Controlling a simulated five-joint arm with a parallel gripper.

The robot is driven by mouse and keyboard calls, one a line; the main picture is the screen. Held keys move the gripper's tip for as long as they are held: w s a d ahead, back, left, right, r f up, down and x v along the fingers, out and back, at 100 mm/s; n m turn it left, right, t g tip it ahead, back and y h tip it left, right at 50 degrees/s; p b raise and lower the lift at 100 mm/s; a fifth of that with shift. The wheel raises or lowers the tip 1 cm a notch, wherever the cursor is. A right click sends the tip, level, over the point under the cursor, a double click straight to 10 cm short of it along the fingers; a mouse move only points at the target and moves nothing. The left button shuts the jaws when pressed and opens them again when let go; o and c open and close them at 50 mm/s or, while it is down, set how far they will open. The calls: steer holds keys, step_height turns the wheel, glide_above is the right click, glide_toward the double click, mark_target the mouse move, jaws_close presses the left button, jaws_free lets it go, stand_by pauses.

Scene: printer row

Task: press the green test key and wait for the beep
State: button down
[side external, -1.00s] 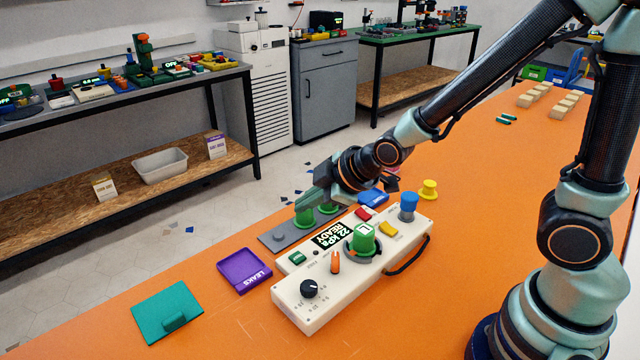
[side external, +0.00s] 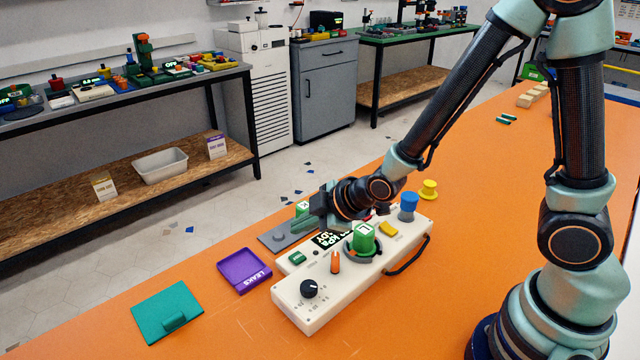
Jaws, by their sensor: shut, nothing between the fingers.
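The green test key (side external: 297,258) is a small green rectangular key near the left end of the white tester (side external: 323,312). Its top is in plain view. My gripper (side external: 297,228) is shut and empty, its fingertips above and behind the key, apart from it in the picture. The tester's display (side external: 325,240) is partly covered by my gripper; some white characters show. A green-capped part (side external: 362,238) stands upright in a round seat on the tester.
On the tester are an orange lever (side external: 335,262), a black knob (side external: 310,288), a yellow key (side external: 389,229) and a blue knob (side external: 408,206). A grey plate (side external: 270,239) lies behind. A purple tray (side external: 244,284) and teal lid (side external: 167,312) lie left, with bare orange table around.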

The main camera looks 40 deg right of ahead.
mark_target(303, 258)
steer(key=shift+f, duration=2.45)
steer(key=shift+f, duration=0.15)
steer(key=shift+f, duration=0.25)
steer(key=shift+f, duration=0.4)
stand_by(0.7)
steer(key=shift+r, duration=0.8)
steer(key=shift+r, duration=2.55)
